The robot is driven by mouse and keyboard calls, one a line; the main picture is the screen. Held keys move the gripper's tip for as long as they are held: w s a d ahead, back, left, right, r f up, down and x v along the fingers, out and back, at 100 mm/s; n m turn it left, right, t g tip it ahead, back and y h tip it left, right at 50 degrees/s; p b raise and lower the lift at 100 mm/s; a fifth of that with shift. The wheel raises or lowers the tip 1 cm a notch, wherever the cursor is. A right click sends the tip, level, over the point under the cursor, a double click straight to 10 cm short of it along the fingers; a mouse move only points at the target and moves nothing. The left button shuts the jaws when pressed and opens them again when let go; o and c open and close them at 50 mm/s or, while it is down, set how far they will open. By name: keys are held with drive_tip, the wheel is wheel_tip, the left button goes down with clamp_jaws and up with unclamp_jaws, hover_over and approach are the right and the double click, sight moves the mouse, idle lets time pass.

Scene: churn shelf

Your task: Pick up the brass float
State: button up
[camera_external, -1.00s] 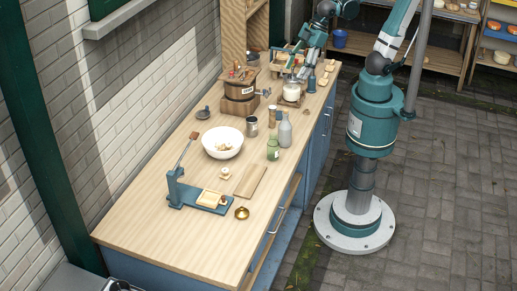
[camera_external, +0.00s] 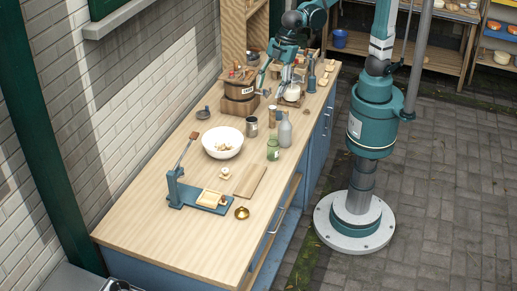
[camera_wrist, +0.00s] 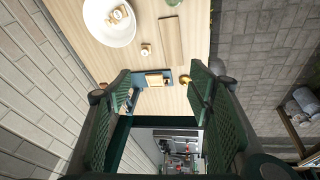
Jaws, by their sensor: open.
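The brass float (camera_external: 242,213) is a small, round, shiny golden thing. It lies on the wooden counter top (camera_external: 180,246) near its front edge, just right of the blue press. In the wrist view the float (camera_wrist: 184,79) shows beside my right finger, partly close to its edge. My gripper (camera_external: 271,83) is at the far end of the counter, above and beside the wooden churn, well away from the float. In the wrist view my gripper (camera_wrist: 163,88) has its two green fingers wide apart with nothing between them.
A blue lever press (camera_external: 190,193) with a wooden block stands left of the float. A wooden board (camera_external: 250,181), white bowl (camera_external: 222,143), green jar (camera_external: 273,150), grey bottle (camera_external: 285,132) and metal can (camera_external: 252,127) stand farther back. The wooden churn (camera_external: 239,92) is near my gripper. The near counter end is clear.

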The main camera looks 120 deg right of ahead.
drive_tip(key=w+a+f+n+g, duration=0.1)
drive_tip(key=w+a+f, duration=0.2)
drive_tip(key=w, duration=0.2)
drive_tip(key=w+a+f+n, duration=0.1)
drive_tip(key=w+a+f, duration=0.15)
drive_tip(key=w, duration=0.25)
drive_tip(key=n+g+b, duration=0.1)
drive_tip(key=n+g, duration=0.2)
drive_tip(key=n, duration=0.3)
hover_over(241, 208)
drive_tip(key=shift+h, duration=0.3)
drive_tip(key=shift+d+f, duration=0.15)
drive_tip(key=shift+f, duration=12.55)
drive_tip(key=shift+s+f, duration=0.1)
drive_tip(key=shift+f, duration=1.2)
drive_tip(key=shift+f, duration=0.1)
drive_tip(key=shift+f, duration=2.5)
